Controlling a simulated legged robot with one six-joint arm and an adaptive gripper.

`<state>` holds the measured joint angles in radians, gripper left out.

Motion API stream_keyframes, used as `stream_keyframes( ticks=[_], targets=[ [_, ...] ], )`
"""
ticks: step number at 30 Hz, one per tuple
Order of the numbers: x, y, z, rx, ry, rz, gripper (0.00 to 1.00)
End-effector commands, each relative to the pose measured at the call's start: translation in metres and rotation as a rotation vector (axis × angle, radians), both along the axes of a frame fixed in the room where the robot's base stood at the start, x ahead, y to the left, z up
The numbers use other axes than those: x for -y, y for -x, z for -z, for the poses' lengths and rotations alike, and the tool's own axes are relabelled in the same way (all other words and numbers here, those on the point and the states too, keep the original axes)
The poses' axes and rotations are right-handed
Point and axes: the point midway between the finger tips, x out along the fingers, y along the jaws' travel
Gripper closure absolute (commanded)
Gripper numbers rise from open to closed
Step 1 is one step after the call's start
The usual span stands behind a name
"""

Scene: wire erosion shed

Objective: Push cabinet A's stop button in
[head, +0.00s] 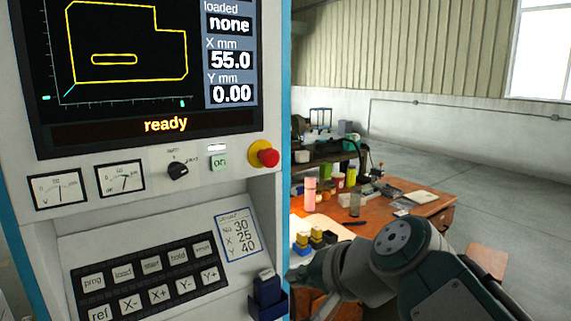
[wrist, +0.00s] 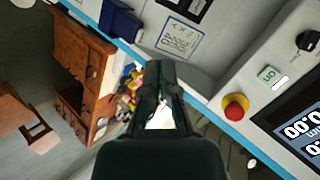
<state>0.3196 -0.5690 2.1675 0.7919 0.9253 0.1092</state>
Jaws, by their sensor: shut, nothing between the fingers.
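The stop button (head: 264,154) is a red mushroom knob on a yellow base at the right end of the cabinet's control row. It also shows in the wrist view (wrist: 235,107), to the right of my gripper. The cabinet (head: 262,210) is pale grey with blue edges; no letter naming it is readable. My gripper (wrist: 159,66) is shut and empty, with its fingertips apart from the button. In the head view my arm reaches in from the lower right, and the fingertips are not clearly visible there.
The green "on" button (head: 219,162) and a black rotary knob (head: 178,170) sit left of the stop button. A dark blue holder (head: 267,294) juts from the cabinet's lower right. A wooden bench (head: 425,209) with bottles and tools stands behind. Open floor lies to the right.

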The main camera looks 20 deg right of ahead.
Motion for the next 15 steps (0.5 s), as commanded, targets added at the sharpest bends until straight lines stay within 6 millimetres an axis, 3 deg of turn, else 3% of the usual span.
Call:
stream_keyframes(
  ticks=[3, 9, 15],
  targets=[
    [0.015, -0.021, -0.042, 0.078, -0.166, 0.084, 1.00],
    [0.042, -0.043, -0.107, 0.213, -0.412, 0.182, 1.00],
    [0.058, -0.050, -0.141, 0.290, -0.533, 0.219, 1.00]
  ],
)
